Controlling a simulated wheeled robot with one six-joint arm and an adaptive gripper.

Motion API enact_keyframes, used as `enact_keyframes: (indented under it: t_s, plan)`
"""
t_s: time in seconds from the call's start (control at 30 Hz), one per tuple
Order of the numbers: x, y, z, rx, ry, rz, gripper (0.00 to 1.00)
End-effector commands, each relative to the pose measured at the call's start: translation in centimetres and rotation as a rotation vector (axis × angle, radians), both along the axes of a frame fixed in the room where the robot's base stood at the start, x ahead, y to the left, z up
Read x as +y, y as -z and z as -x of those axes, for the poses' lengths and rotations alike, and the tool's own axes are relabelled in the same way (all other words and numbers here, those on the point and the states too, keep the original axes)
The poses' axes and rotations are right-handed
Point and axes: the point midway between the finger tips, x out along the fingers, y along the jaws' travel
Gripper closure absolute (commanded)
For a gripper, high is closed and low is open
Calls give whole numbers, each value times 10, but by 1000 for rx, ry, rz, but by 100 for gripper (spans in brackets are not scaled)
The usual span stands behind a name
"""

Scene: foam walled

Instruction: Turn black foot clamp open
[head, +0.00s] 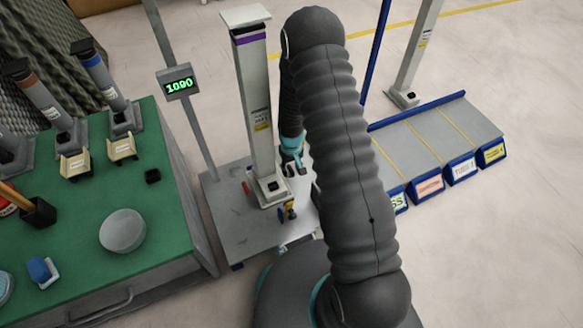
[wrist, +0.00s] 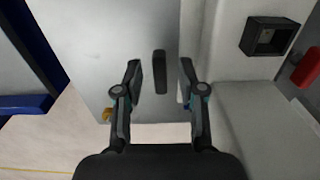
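The black foot clamp (wrist: 159,72) shows in the wrist view as a short upright dark bar over the grey plate. My gripper (wrist: 161,70) is open, with one finger on each side of the bar and a visible gap to both. I cannot tell whether the fingertips are level with it. In the head view my gripper (head: 294,166) is low, just right of the foot of the grey post (head: 255,110). There I cannot separate the black clamp from my dark fingers. A red clamp (head: 246,188) is left of the foot, and a yellow-and-blue part (head: 288,211) is in front.
The post stands on a grey base plate (head: 232,225). A pole with a display reading 1090 (head: 178,83) rises at its left. A green-topped bench (head: 75,235) with several posts is further left. A grey platform with labelled blue bins (head: 430,186) lies right.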

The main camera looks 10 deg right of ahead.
Motion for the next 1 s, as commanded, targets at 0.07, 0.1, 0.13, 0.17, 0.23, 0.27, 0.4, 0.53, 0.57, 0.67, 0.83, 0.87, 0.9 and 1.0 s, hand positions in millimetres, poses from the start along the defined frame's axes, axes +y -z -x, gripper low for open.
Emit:
enact_keyframes:
  t_s: [0.07,0.1,0.13,0.17,0.23,0.27,0.4,0.53,0.57,0.67,0.83,0.87,0.9,1.0]
  plan:
    - [0,-5,-1,-1,0,0,60]
    - [0,-8,-1,-2,0,0,60]
    - [0,-12,-1,-2,0,0,60]
    - [0,-15,-1,-1,0,0,60]
    - [0,-27,-1,-4,-1,0,60]
    - [0,-32,-1,-4,-1,0,60]
    - [0,-60,-1,-4,-1,0,60]
    - [0,-85,-2,-5,-1,0,60]
    - [1,-90,-1,-4,-1,0,60]
    - [1,-103,-1,-4,-1,0,60]
    - [1,-117,-1,-2,-1,0,60]
    - [1,-118,-1,-2,-1,0,60]
    - [1,-119,-1,-1,-1,0,60]
    - [1,-120,0,-1,-1,0,60]
